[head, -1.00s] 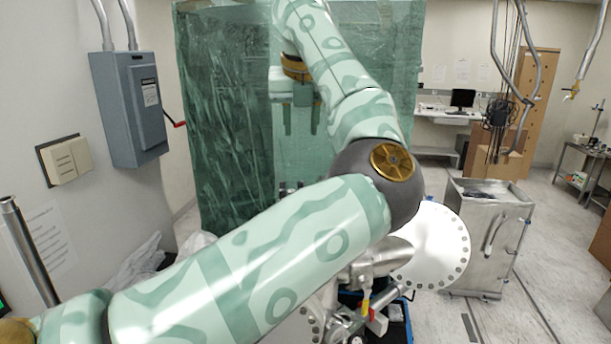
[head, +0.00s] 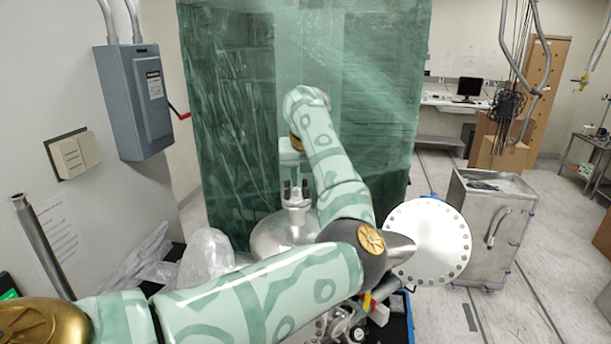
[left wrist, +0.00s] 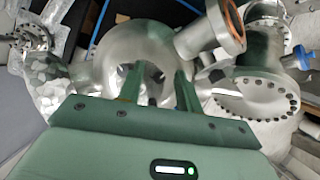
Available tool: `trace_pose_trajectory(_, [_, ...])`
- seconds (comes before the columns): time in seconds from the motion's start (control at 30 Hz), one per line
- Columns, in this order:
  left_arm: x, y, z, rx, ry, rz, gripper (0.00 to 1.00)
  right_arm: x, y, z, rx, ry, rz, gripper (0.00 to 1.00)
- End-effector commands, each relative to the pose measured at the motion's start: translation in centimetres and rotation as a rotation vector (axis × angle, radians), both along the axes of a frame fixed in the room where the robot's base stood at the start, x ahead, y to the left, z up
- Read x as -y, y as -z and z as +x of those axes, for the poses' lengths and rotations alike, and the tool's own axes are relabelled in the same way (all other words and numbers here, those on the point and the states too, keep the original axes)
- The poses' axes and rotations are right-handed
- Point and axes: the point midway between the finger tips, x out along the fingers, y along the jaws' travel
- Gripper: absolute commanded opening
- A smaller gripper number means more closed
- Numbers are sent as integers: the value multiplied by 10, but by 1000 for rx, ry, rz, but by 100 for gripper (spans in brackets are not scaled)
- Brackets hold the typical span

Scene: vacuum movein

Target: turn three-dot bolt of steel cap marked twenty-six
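My left gripper (head: 296,192) is open, its fingertips apart, low in front of the green curtain. It is above a rounded steel vessel (head: 270,238) with a short fitting on top. In the left wrist view the two green fingers (left wrist: 158,92) point at the vessel's dome (left wrist: 140,48), with small dark parts between them. I see no grip on anything. A round steel flange (head: 428,240) with a ring of holes stands right of my arm. No number twenty-six or three-dot mark is legible, so I cannot tell which piece is the named cap or bolt.
Clear plastic wrap (head: 207,258) lies left of the vessel. A grey switch box (head: 133,100) with a red lever is on the left wall. A steel cart (head: 492,225) stands at right. Steel pipe flanges (left wrist: 212,32) crowd the right of the wrist view.

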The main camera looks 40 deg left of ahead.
Motion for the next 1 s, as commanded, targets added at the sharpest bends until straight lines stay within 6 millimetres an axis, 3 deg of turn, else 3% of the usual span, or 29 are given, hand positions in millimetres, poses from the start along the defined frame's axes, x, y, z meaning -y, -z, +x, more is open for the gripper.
trace_pose_trajectory(0.07, [0, 0, 0, 0, 0, 0, 35, 0, 0, 1, 1, 0, 0, 35])
trace_pose_trajectory(0.2, [0, 0, 0, 0, 0, 0, 2, 0, 0, 3, 3, 0, 0, 35])
trace_pose_trajectory(0.23, [0, 0, 0, 0, 0, 0, 0, 0, 0, 3, 3, 0, 0, 35])
trace_pose_trajectory(0.67, [0, -1, 0, 0, 57, 0, 0, 0, 1, 4, 5, 0, 0, 35])
trace_pose_trajectory(1.0, [-2, -2, -1, 3, 305, 0, 0, 0, 3, 5, 6, 0, 0, 35])
